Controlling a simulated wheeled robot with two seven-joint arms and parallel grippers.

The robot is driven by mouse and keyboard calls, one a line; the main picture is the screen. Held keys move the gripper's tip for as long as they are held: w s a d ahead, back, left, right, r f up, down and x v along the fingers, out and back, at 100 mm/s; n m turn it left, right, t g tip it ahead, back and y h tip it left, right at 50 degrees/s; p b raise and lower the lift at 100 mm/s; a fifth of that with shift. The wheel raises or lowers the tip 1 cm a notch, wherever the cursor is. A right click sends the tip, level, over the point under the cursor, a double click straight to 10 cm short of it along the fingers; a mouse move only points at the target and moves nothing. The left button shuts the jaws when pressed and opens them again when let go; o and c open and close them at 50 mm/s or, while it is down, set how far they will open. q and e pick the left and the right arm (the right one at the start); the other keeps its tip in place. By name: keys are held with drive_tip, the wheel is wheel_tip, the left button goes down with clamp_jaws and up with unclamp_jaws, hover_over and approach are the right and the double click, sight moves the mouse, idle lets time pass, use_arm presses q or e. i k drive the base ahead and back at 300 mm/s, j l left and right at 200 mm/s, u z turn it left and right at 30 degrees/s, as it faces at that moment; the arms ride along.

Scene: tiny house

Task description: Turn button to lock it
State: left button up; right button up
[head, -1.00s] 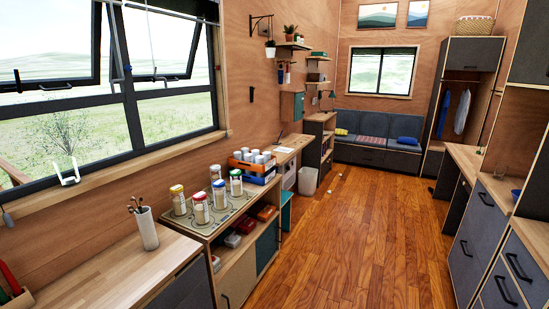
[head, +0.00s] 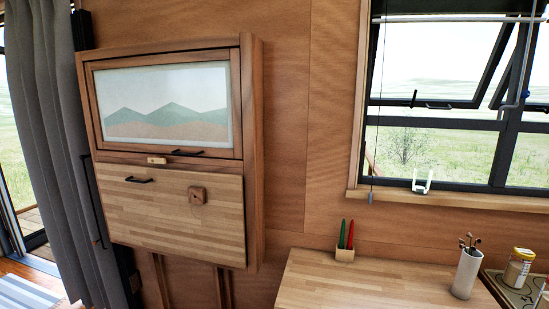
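A wooden wall cabinet (head: 255,150) hangs left of the window in the head view. Its upper door has a picture panel (head: 165,105) of green hills. Its lower front is a pale wooden flap (head: 140,205) with a dark handle (head: 139,180). A small light wooden latch piece (head: 157,160) is on the strip between the two doors. Both doors look closed. I cannot tell which piece the task's button is. Neither of my grippers is in view.
A wooden counter (head: 350,285) stands below and right of the cabinet. It holds a small box with green and red items (head: 345,243) and a white utensil cup (head: 467,272). A grey curtain (head: 55,150) hangs at the left, next to a glazed opening.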

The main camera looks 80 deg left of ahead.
sight(156, 160)
drive_tip(key=u, duration=3.35)
drive_tip(key=i+j+z, duration=0.15)
drive_tip(key=z, duration=0.25)
drive_tip(key=i+j+z, duration=0.15)
drive_tip(key=z, duration=0.3)
